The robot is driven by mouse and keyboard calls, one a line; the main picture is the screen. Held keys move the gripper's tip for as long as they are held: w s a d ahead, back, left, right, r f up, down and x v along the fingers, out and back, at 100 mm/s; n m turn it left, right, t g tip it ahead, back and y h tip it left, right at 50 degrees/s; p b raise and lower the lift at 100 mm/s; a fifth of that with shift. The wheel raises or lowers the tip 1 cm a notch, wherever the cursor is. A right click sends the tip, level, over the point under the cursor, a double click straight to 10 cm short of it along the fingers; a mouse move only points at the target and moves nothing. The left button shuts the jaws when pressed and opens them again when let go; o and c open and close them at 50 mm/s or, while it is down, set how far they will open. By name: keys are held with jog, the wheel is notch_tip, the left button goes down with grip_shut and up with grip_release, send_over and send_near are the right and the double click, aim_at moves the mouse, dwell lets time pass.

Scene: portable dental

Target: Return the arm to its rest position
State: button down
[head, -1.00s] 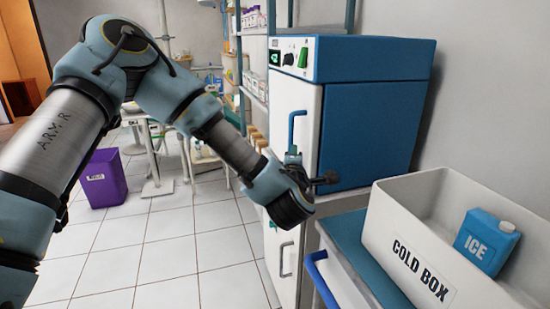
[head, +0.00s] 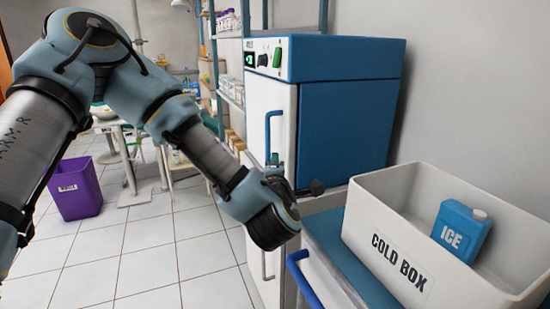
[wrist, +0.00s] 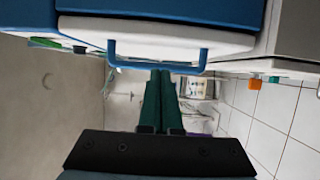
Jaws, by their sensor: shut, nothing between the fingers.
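My arm reaches from the left of the head view with its wrist bent downward. My gripper (head: 275,159) points away, in front of the blue-and-white cabinet (head: 340,120), beside its blue door handle (head: 268,135). In the wrist view, the two dark green fingers of my gripper (wrist: 161,74) lie together with nothing between them. Their tips are close to the blue handle (wrist: 120,64) on the white door; I cannot tell whether they touch it. The cabinet door looks shut.
A white cold box (head: 400,262) with a blue ice pack (head: 461,230) stands on the blue-topped cart (head: 345,260) at right. A purple bin (head: 75,190) stands on the tiled floor at left. Shelves (head: 228,80) are behind. The floor at centre is clear.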

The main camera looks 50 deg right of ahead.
jog(key=v, duration=0.5)
jog(key=shift+s+a+b, duration=0.2)
jog(key=shift+a+b, duration=0.05)
jog(key=shift+b, duration=0.1)
jog(key=w+a+f+m+g+y+p, duration=0.1)
jog(key=w+a+m+g+p, duration=0.15)
jog(key=w, duration=0.35)
jog(key=w+a+m+g+y+p, duration=0.1)
jog(key=w+a+m, duration=0.1)
jog(key=w+m, duration=0.3)
jog(key=w+a+f+m+g+y+p, duration=0.15)
jog(key=w+a+y, duration=0.25)
jog(key=w+a, duration=0.65)
jog(key=a+r+m+g+y+p, duration=0.1)
jog(key=a+y+p, duration=0.1)
jog(key=a, duration=0.8)
jog(key=a+r+g+y+p, duration=0.1)
jog(key=a+y, duration=0.2)
jog(key=a, duration=0.6)
jog(key=s+a+r+g+y+p, duration=0.1)
jog(key=s+a, duration=0.2)
jog(key=a, duration=0.4)
jog(key=s+a+r+g+y, duration=0.1)
jog(key=s+a+r+g, duration=0.1)
jog(key=a, duration=0.6)
jog(key=shift+s+a+r+p, duration=0.25)
jog(key=shift+s+r+p, duration=0.1)
jog(key=shift+s, duration=0.45)
